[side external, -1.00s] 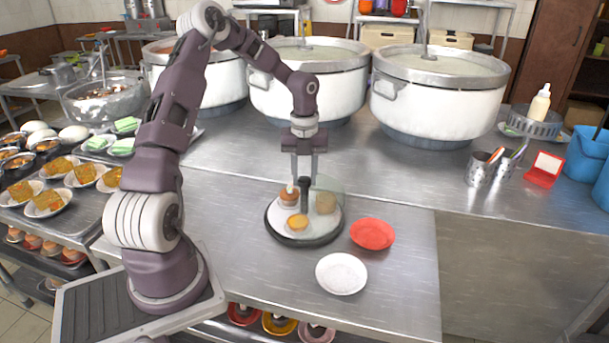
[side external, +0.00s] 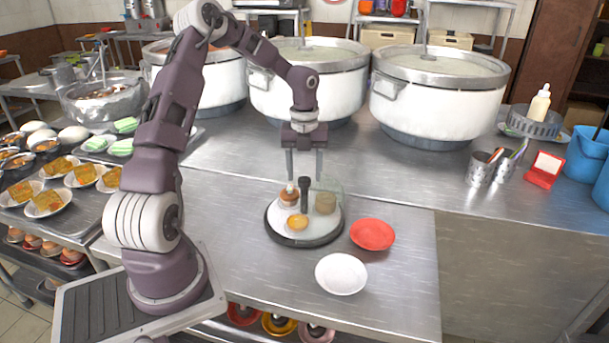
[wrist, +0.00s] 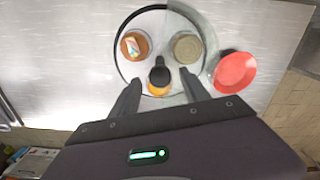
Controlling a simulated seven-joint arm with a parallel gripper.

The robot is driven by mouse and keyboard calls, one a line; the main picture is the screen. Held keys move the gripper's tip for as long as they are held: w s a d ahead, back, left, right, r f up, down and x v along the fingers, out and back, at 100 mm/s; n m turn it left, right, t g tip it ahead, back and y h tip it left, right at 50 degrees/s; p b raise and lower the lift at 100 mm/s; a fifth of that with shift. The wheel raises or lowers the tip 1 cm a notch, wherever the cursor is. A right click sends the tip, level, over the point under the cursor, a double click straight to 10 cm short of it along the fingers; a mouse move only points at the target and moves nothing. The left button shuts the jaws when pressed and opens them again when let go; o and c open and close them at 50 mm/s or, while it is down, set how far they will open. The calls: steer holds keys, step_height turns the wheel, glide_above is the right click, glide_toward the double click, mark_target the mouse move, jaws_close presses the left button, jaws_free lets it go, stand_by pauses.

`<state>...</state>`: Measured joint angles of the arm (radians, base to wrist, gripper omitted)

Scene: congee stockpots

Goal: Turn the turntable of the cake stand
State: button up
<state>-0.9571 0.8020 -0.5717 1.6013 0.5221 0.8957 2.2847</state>
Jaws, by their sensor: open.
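The cake stand's round turntable (side external: 272,222) has a white top and a dark rim, and sits on the steel table. A dark upright post (side external: 304,193) rises near its middle, with a clear curved cover (side external: 334,188) at the right side. A brown cake (side external: 289,197), a yellow-orange tart (side external: 297,222) and a tan round cake (side external: 325,203) stand on it. My gripper (side external: 305,178) points down above the turntable, open and empty. In the wrist view, its two dark fingers (wrist: 162,92) are spread on either side of the dark post (wrist: 160,74); whether they touch it is unclear.
A red plate (side external: 372,234) lies right of the stand, and a white plate (side external: 341,274) lies in front right. Big white pots (side external: 308,88) stand behind. Metal cups (side external: 480,169) with utensils and a red box (side external: 544,169) are farther right. The table left of the stand is clear.

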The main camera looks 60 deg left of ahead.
step_height(320, 180, up, 6)
steer(key=shift+f, duration=0.1)
steer(key=s+d+r+n+t+y, duration=0.1)
steer(key=s+d+r+n, duration=0.3)
steer(key=d, duration=0.3)
steer(key=s+d+r+n+y, duration=0.1)
steer(key=s+d+r+n, duration=0.1)
steer(key=d+r+n, duration=0.4)
steer(key=s+d+r+n+t+h, duration=0.2)
steer(key=s+d+r+n+t, duration=0.1)
steer(key=s+d+n, duration=0.9)
steer(key=s+n+t, duration=0.1)
steer(key=s+n, duration=0.1)
steer(key=s, duration=0.2)
steer(key=shift+d+r+t, duration=0.2)
steer(key=shift+d+t, duration=0.1)
